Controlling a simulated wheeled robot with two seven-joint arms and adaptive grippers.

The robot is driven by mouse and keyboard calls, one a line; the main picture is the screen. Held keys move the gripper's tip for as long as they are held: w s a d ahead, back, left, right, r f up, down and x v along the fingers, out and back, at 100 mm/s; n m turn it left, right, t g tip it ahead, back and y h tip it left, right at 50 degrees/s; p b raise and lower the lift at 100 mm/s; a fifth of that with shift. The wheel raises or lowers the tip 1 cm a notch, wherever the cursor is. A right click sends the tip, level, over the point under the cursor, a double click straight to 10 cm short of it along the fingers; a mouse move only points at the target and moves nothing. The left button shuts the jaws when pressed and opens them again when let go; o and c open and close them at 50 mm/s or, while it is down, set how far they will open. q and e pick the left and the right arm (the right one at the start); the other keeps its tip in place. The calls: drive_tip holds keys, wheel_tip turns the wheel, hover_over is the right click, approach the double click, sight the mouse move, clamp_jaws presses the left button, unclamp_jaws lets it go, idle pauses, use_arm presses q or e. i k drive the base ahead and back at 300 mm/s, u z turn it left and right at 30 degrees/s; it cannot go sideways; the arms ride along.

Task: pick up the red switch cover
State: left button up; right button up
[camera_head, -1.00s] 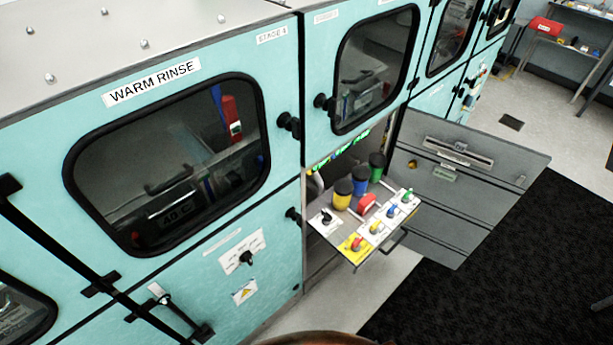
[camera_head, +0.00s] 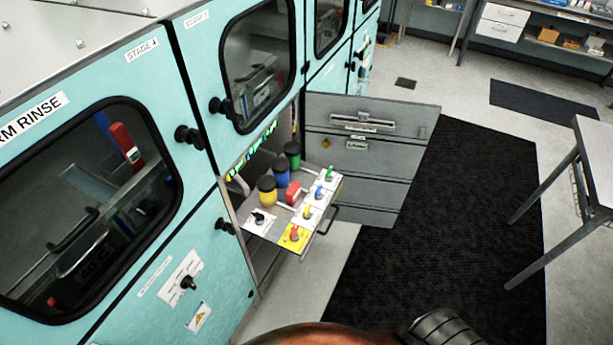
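A small red block-shaped cover (camera_head: 293,193), which looks like the red switch cover, sits on the pull-out control tray (camera_head: 272,240) in the middle of the view. It stands beside yellow (camera_head: 267,191), blue (camera_head: 281,171) and green (camera_head: 292,154) black-topped cylinders. A red knob on a yellow plate (camera_head: 294,236) is at the tray's front corner. Whether the cover sits over a switch is too small to tell. Neither of my grippers is in view; only parts of my own body show at the bottom edge.
An open grey door (camera_head: 375,155) stands right behind the tray. Teal cabinets with black knobs (camera_head: 188,137) line the left. A black mat (camera_head: 430,240) covers clear floor to the right. A table (camera_head: 595,150) stands at the far right, with a workbench at the back.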

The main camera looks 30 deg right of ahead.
sight(293, 193)
drive_tip(key=z, duration=0.35)
drive_tip(key=k, duration=1.3)
drive_tip(key=z, duration=0.25)
drive_tip(key=i, duration=1.4)
drive_tip(key=u, duration=0.15)
